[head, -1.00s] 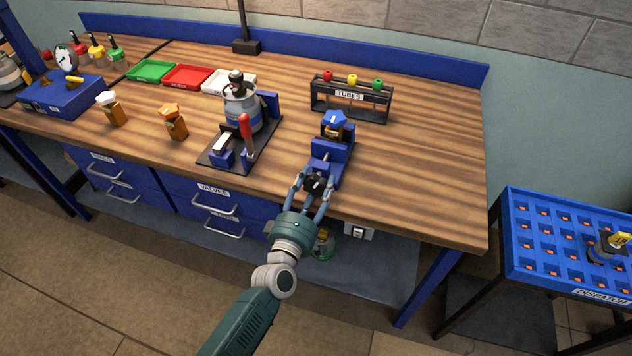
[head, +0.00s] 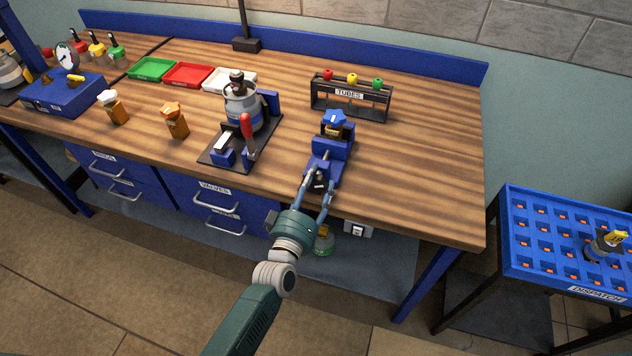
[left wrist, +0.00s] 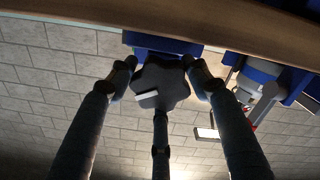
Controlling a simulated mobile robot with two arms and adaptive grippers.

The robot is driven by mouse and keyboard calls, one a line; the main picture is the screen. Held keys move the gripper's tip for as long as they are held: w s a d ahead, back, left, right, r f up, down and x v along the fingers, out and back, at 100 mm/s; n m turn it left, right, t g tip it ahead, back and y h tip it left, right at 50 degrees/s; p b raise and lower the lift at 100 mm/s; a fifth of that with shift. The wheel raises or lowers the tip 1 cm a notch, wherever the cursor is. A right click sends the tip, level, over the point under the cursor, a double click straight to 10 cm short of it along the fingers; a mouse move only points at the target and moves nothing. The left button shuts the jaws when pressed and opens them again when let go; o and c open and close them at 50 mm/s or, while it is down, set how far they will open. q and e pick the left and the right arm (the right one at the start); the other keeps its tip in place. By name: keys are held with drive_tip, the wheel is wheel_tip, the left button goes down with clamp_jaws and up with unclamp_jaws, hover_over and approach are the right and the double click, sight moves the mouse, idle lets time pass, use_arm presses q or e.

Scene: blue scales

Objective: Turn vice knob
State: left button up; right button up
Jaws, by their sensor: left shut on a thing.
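The blue vice (head: 328,160) stands at the front edge of the wooden bench, with a blue star-shaped cap piece (head: 334,117) on a yellow part at its top. Its black lobed knob (left wrist: 160,84) faces the front and bears a white mark that points to the left in the left wrist view. My left gripper (head: 318,184) reaches up from the front and is shut on the knob, a finger on either side and a third below it in the left wrist view. The fingers partly hide the knob in the head view. My right gripper is not in view.
A clamp fixture holding a grey cylinder (head: 242,108) with a red-handled lever (head: 247,130) stands left of the vice. A tubes rack (head: 349,97) stands behind it. The bench to the right is clear. A blue dispatch tray (head: 545,240) stands at the right.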

use_arm(q)
drive_tip(key=shift+w+a+r, duration=0.2)
drive_tip(key=shift+a+r, duration=0.05)
drive_tip(key=shift+a, duration=0.05)
drive_tip(key=o, duration=1.2)
drive_tip(key=shift+c, duration=0.2)
drive_tip(key=shift+s+f, duration=0.1)
drive_tip(key=shift+s, duration=0.15)
drive_tip(key=v, duration=1.1)
drive_tip(key=shift+s+a, duration=0.3)
